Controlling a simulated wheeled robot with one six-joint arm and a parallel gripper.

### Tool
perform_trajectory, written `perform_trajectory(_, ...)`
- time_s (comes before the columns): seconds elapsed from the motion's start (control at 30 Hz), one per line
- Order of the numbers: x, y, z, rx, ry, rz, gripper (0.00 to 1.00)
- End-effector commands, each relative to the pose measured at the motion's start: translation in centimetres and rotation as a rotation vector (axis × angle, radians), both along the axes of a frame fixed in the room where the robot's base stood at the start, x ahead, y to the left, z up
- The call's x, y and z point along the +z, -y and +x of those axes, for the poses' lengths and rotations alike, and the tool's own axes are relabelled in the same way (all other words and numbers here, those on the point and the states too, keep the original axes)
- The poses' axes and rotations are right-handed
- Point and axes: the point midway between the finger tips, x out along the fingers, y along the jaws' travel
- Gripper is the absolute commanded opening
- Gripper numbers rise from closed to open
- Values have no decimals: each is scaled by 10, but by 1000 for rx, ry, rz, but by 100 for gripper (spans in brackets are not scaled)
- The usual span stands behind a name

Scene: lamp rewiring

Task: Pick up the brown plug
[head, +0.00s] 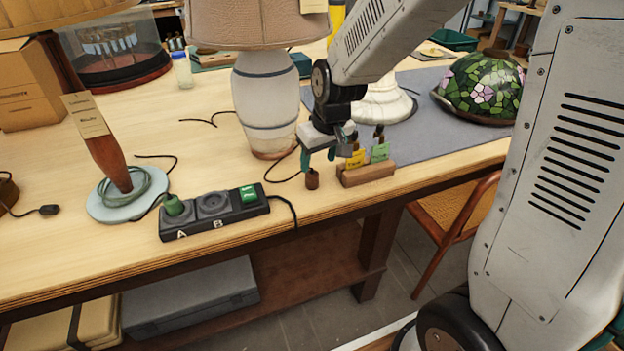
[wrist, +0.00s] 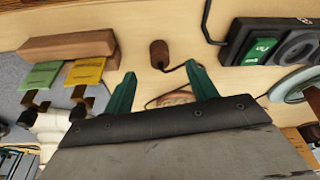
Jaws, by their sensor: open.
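The brown plug (head: 312,179) stands on the wooden table near its front edge, between the black socket block and the small wooden rack. In the wrist view the brown plug (wrist: 159,53) lies just beyond the fingertips, centred between them, with its dark cord running off to the right. My gripper (head: 319,160) is open and empty above the plug in the head view. Its two green fingers (wrist: 160,77) stand apart on either side in the wrist view. Whether a fingertip touches the plug cannot be told.
The wooden rack (head: 366,175) with yellow and green tags is close on the right. A white lamp (head: 266,100) stands close behind. The table's front edge is near.

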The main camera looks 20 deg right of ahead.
Motion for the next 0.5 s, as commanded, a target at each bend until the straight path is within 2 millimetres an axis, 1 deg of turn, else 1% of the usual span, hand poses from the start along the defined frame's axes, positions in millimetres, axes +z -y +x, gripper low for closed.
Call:
perform_trajectory(0.1, -12, -1, 9, 6, 4, -2, 57)
perform_trajectory(0.43, -44, -2, 21, 6, 5, -2, 57)
perform_trajectory(0.5, -54, -2, 24, 6, 3, -1, 57)
